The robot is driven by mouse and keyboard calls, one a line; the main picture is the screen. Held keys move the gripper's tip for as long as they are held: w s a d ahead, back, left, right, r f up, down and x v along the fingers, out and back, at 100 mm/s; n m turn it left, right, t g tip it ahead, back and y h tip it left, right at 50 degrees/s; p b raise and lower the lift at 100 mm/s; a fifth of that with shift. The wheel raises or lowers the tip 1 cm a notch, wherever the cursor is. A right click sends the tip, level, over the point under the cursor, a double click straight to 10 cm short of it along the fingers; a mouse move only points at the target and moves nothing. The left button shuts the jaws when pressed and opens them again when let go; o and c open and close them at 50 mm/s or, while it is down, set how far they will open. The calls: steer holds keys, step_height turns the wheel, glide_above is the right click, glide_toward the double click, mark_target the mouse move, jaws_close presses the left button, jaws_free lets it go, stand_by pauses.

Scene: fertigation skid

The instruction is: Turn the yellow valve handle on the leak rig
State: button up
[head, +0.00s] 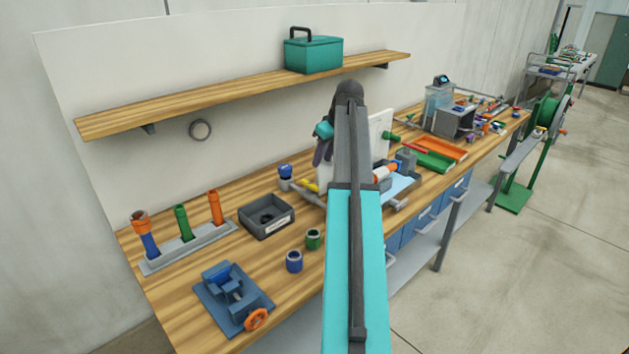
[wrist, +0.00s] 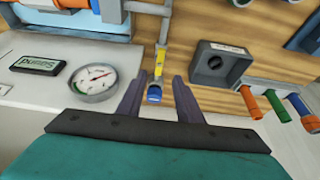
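The yellow valve handle (wrist: 159,63) shows in the wrist view on a grey pipe, just beyond the gap between my fingertips. A blue round part (wrist: 154,95) shows at its near end, framed between the fingers. In the head view the yellow handle (head: 309,186) is left of my arm, with a blue-topped grey part (head: 286,172) by it. My gripper (wrist: 159,79) is open, its two dark fingers apart, and nothing looks gripped. The depth between fingers and handle is unclear. The rig's white panel (wrist: 30,85) carries a round gauge (wrist: 93,80). My arm hides much of the rig in the head view.
A grey box (head: 267,216) and a rack of coloured pipes (head: 190,245) stand left on the wooden bench. A blue vise (head: 234,296) and two loose caps (head: 294,261) lie nearer. A shelf (head: 230,92) with a teal toolbox (head: 313,54) runs above.

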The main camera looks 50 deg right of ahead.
mark_target(312, 184)
steer(key=shift+p+x, duration=1.35)
steer(key=shift+x, duration=4.75)
jaws_close()
